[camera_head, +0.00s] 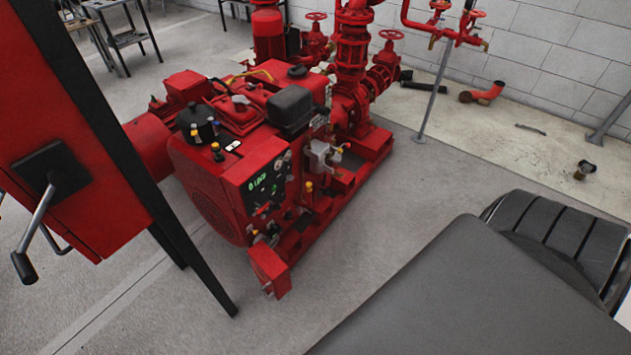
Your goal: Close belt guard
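A red engine-driven pumpset (255,150) stands on the floor left of the middle, on a red base frame (330,212). A rounded red cover with a round grille (207,198) is at its near left end; I cannot tell whether this is the belt guard or whether it is open. Beside the grille is a dark control panel (266,188) with green lettering. A small red box-shaped part (270,268) sticks out low at the near end of the frame. Neither of my grippers is in view.
A red cabinet (62,120) with a black handle (55,178) and dark legs stands close at left. A dark grey surface fills the lower right. Red pipes and valves (352,50) rise behind the pumpset. Bare floor (330,285) lies in front of it.

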